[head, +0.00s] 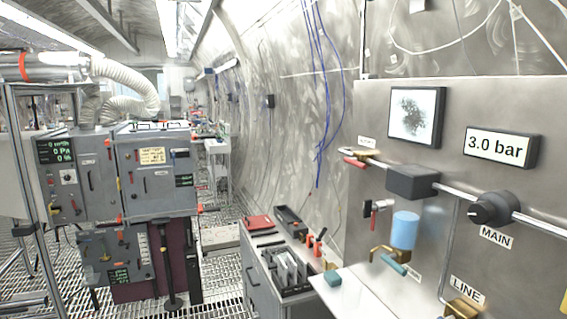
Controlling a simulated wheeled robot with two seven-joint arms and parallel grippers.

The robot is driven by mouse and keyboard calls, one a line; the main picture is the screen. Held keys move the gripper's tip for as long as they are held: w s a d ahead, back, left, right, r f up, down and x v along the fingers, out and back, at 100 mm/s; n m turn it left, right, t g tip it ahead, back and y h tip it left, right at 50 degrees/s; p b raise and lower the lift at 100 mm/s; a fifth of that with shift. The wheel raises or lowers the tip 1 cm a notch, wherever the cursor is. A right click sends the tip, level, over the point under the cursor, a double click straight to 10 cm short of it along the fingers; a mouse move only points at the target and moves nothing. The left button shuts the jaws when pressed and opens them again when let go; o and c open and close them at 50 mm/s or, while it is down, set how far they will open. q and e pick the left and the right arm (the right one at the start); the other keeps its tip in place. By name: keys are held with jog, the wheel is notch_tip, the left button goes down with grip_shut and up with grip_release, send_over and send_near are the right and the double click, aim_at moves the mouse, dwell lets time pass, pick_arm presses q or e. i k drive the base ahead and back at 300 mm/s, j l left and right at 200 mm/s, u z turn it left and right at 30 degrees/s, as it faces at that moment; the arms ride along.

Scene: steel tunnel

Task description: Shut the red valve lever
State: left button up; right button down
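A small red lever (354,162) sits at the left end of the horizontal pipe on the steel wall panel, beside a brass fitting (367,153). It points left and slightly up, roughly along the pipe. A small label (367,142) above it is too small to read. A second handle with red on it (367,209) is mounted lower on the panel; its shape is hard to make out. I cannot tell for sure which one is the valve lever of the task. Neither of my grippers shows in the head view.
The panel carries a gauge reading 3.0 bar (499,146), a black MAIN knob (493,209), a grey box (412,182), a blue cup (404,230) and a teal-handled brass valve (393,264). A tool cart (259,276) stands left of it. Grated floor (222,265) lies beyond.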

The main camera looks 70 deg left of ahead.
aim_at(352, 161)
jog(key=u, duration=1.75)
jog(key=i+j+u, duration=0.2)
jog(key=i+j, duration=0.05)
jog(key=j, duration=0.1)
